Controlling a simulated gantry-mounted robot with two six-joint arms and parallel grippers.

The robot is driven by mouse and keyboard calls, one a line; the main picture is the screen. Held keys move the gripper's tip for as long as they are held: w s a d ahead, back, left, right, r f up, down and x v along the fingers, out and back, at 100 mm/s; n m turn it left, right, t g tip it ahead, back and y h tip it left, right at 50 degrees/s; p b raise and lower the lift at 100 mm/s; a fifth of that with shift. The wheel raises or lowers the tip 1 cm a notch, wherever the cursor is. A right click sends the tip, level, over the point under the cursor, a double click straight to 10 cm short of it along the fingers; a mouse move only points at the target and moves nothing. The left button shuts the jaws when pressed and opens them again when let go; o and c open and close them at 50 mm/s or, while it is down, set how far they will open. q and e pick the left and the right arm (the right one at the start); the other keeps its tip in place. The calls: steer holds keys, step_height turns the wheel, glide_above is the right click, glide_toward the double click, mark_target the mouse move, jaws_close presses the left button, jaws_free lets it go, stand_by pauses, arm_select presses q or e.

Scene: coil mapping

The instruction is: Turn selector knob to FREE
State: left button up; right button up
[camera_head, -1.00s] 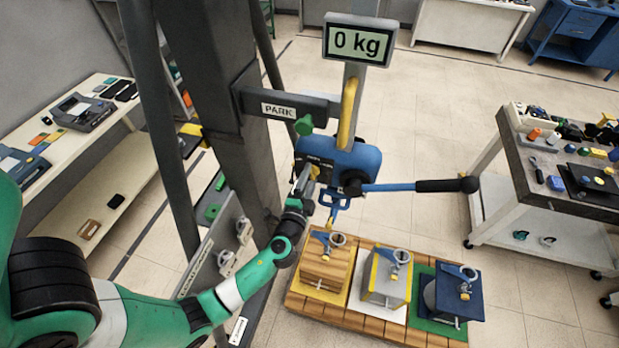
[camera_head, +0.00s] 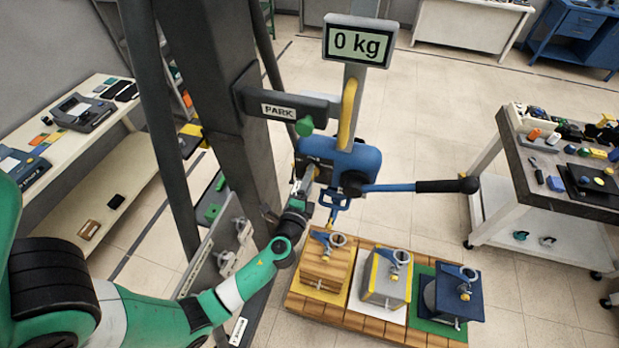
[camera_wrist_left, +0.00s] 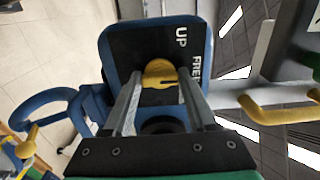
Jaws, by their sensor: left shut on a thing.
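The selector knob (camera_wrist_left: 160,72) is a yellow disc with a dark notch on the black panel (camera_wrist_left: 146,52) of the blue hoist block (camera_head: 352,158). In the left wrist view the panel reads "UP" and "FRE", with the rest of the second word cut off by a finger. My left gripper (camera_wrist_left: 160,84) is shut on the knob, one finger on each side of it. In the head view the left gripper (camera_head: 307,182) is at the panel's left face and hides the knob. My right gripper is not in view.
A blue lever (camera_head: 400,187) with a black grip sticks out right. A "PARK" arm (camera_head: 285,107) and a "0 kg" display (camera_head: 358,44) are above. Several weights with hooks stand on a wooden pallet (camera_head: 365,318) below. A tool table (camera_head: 560,195) stands at right.

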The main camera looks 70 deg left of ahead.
arm_select(q)
steer(key=o, duration=1.4)
steer(key=shift+c, duration=0.2)
steer(key=b+v, duration=0.1)
steer(key=v, duration=1)
steer(key=shift+s+d+b, duration=0.2)
steer(key=shift+d+b, duration=0.05)
steer(key=shift+b, duration=0.1)
